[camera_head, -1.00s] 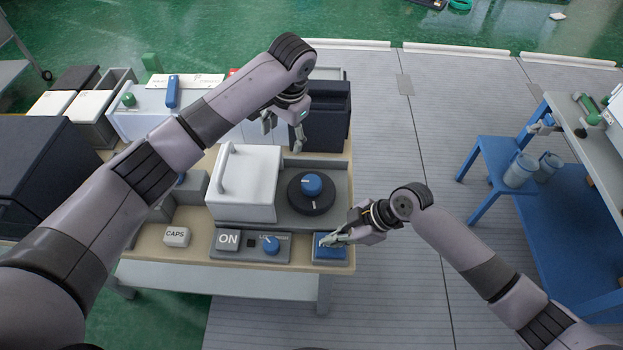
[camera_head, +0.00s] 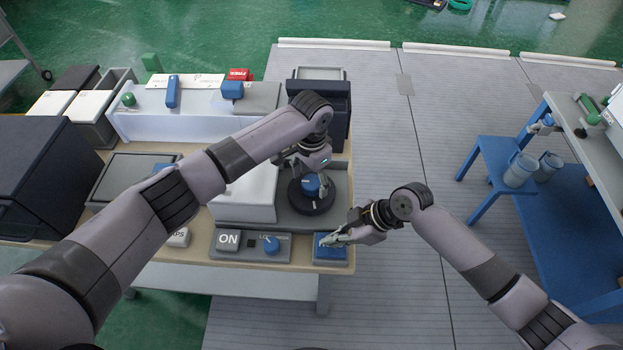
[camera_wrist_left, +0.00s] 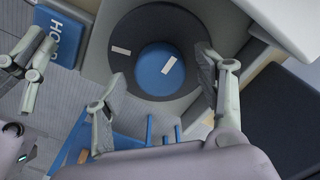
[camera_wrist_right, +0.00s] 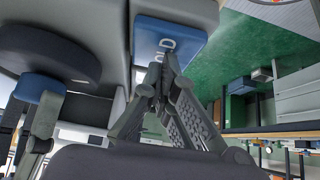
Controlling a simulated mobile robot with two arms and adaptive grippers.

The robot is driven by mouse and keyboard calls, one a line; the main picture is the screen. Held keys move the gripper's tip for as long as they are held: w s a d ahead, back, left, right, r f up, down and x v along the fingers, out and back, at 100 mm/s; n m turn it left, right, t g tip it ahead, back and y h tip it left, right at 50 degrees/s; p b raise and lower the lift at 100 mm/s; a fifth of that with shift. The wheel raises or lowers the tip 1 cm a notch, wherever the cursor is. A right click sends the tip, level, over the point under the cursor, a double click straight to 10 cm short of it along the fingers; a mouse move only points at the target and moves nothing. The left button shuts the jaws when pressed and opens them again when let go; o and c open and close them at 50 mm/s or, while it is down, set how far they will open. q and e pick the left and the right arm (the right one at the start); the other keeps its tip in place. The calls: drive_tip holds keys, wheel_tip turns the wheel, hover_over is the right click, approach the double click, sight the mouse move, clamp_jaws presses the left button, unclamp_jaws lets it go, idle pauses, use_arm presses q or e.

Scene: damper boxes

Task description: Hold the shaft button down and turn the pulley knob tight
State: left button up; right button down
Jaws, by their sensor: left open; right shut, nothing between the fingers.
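The pulley knob (camera_head: 311,184) is a blue cap with a white mark, on a black disc (camera_head: 313,207). In the left wrist view the knob (camera_wrist_left: 156,70) lies between my spread fingers, and its mark is not in line with the disc's mark. My left gripper (camera_head: 314,180) is open over the knob; contact cannot be told. The shaft button (camera_head: 325,241) is a blue block at the bench's front right corner, lettered HOLD in the left wrist view (camera_wrist_left: 68,28). My right gripper (camera_wrist_right: 156,76) is shut and empty, fingertips at the button. Whether it is pressed down cannot be told.
A white box (camera_head: 246,194) stands just left of the disc. A panel with an ON button (camera_head: 228,239) and a small blue dial (camera_head: 271,245) lies in front. A dark box (camera_head: 338,120) stands behind. The floor right of the bench is clear up to a blue stand (camera_head: 497,150).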

use_arm(q)
drive_tip(key=shift+f, duration=0.3)
drive_tip(key=shift+c, duration=0.4)
drive_tip(key=c, duration=1.1)
